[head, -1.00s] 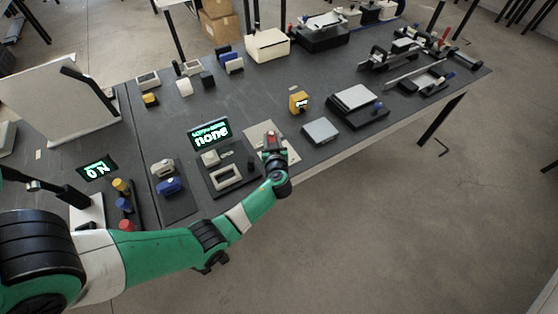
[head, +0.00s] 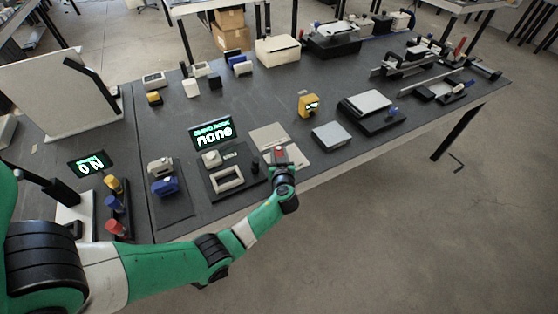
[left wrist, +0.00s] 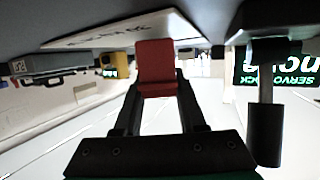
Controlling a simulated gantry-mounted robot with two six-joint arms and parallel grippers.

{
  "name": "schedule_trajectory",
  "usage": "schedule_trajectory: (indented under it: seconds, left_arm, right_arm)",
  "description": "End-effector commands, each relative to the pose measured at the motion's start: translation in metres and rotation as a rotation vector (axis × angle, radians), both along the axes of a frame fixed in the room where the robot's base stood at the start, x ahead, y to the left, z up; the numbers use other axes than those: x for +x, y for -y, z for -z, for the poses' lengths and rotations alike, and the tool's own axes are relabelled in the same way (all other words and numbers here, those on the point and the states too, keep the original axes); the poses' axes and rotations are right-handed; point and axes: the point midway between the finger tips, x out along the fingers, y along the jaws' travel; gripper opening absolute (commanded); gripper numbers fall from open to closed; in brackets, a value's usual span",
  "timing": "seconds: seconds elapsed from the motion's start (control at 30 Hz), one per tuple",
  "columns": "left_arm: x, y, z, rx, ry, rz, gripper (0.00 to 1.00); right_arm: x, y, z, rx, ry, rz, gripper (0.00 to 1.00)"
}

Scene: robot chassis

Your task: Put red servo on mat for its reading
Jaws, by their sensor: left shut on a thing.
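My left gripper (head: 279,154) is shut on the red servo (left wrist: 157,66), a small red block that fills the space between its fingers in the left wrist view. In the head view only a small part of the red servo (head: 278,148) shows. A pale flat mat (head: 268,133) lies on the table behind and beside the gripper. In the left wrist view, which appears upside down, the mat (left wrist: 105,33) shows as a light sheet with print. Whether the servo touches it I cannot tell. My right gripper is not in view.
Left of the mat stands the servo dock (head: 226,180) with a lit screen (head: 213,133) reading "none". A yellow device (head: 308,106) and a grey flat box (head: 332,135) stand to the right. Blue and white parts (head: 164,178) sit further left.

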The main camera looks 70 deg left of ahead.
Motion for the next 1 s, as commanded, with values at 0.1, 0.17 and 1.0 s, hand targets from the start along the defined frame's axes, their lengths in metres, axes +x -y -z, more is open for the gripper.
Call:
schedule_trajectory:
  seconds: [0.1,0.17,1.0]
  left_arm:
    - [0.000,0.000,0.006,0.002,0.002,0.000,0.00]
    - [0.000,0.000,0.004,0.001,0.001,0.000,0.00]
    - [-0.008,0.001,-0.005,-0.001,-0.002,-0.015,0.70]
  right_arm:
    - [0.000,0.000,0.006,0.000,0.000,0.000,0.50]
    - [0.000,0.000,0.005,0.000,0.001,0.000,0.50]
    - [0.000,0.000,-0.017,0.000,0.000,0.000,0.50]
